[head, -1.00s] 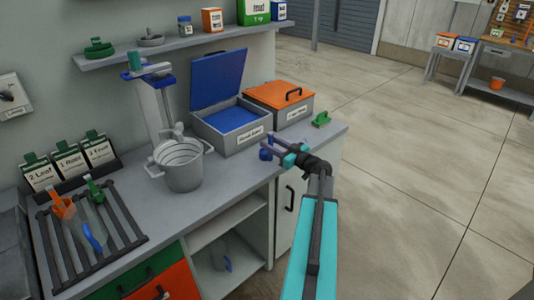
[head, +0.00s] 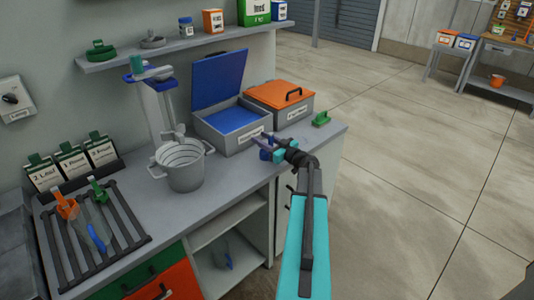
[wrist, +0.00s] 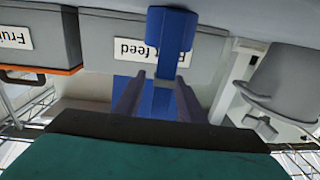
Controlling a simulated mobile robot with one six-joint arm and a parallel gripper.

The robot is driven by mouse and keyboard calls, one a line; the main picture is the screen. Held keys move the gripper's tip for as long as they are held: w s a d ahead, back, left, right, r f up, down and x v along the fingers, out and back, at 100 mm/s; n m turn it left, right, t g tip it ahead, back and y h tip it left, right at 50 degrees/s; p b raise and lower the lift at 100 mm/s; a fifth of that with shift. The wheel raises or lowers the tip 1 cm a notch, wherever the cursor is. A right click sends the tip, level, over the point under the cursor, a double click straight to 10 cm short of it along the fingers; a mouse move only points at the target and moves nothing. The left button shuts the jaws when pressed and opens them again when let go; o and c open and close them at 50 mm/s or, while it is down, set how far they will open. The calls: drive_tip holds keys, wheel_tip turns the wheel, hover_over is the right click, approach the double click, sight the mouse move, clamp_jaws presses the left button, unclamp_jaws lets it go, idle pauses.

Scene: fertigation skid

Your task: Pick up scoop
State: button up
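A blue scoop-like piece (wrist: 172,30) stands just ahead of my gripper in the wrist view, its narrower blue part reaching down between the fingers. In the head view it is a small blue shape (head: 266,155) at the counter's front edge, partly hidden by my gripper (head: 261,144). My gripper is open in the wrist view (wrist: 160,82), its two fingers on either side of the blue part. I cannot tell whether they touch it. Other scoops with orange (head: 64,204), green (head: 97,190) and blue (head: 97,238) parts lie on the slatted rack at left.
A grey bin with a raised blue lid (head: 218,78) and an orange-lidded box (head: 280,97) stand behind my gripper. A grey bucket (head: 185,178) is to the left. A small green item (head: 321,119) lies near the counter's right end. Open floor is at right.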

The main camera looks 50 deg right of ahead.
clamp_jaws()
drive_tip(key=shift+r, duration=0.15)
idle(0.5)
drive_tip(key=s+d+r+b, duration=0.1)
drive_tip(key=s+r+b, duration=0.1)
drive_tip(key=s, duration=0.6)
drive_tip(key=s+d+r+b, duration=0.1)
drive_tip(key=s+r+b, duration=0.1)
drive_tip(key=s, duration=0.6)
drive_tip(key=shift+r+b, duration=0.35)
drive_tip(key=shift+b, duration=0.55)
drive_tip(key=shift+s+a, duration=0.1)
